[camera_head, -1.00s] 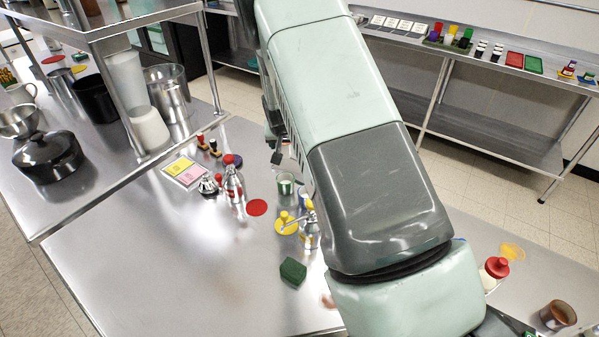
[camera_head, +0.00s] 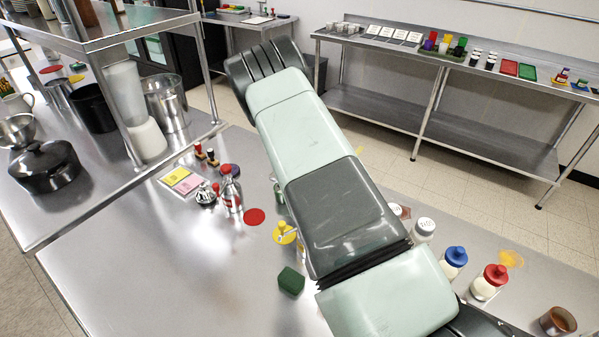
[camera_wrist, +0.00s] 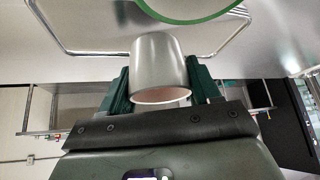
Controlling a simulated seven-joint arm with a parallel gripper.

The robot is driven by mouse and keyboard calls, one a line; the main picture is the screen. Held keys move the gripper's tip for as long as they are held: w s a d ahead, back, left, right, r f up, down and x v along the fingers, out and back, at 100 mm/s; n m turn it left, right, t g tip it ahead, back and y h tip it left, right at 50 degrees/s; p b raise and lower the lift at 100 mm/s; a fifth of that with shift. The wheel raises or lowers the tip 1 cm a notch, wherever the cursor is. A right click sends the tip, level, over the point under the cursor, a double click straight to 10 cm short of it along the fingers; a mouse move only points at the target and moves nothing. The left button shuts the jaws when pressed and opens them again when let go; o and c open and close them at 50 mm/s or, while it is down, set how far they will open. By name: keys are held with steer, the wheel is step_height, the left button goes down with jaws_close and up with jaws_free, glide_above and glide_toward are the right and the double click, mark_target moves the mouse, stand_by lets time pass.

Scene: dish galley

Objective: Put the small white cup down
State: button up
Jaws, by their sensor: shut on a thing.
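In the wrist view a pale white-grey cup (camera_wrist: 160,70) sits between the two dark green fingers of my gripper (camera_wrist: 160,85), which are closed on its sides. The cup's open rim faces toward the palm in this view. In the head view my arm crosses the middle of the picture and its end runs out at the bottom right, so the gripper and the cup do not show there.
A steel counter (camera_head: 150,255) has free room at the front left. A green block (camera_head: 291,280), a red disc (camera_head: 254,217) and a yellow-topped item (camera_head: 284,234) stand near my arm. Bottles with blue (camera_head: 455,256) and red (camera_head: 495,275) caps and a brown cup (camera_head: 557,321) are at the right.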

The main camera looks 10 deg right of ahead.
steer(key=shift+f, duration=0.8)
steer(key=o, duration=1.2)
steer(key=shift+f, duration=0.15)
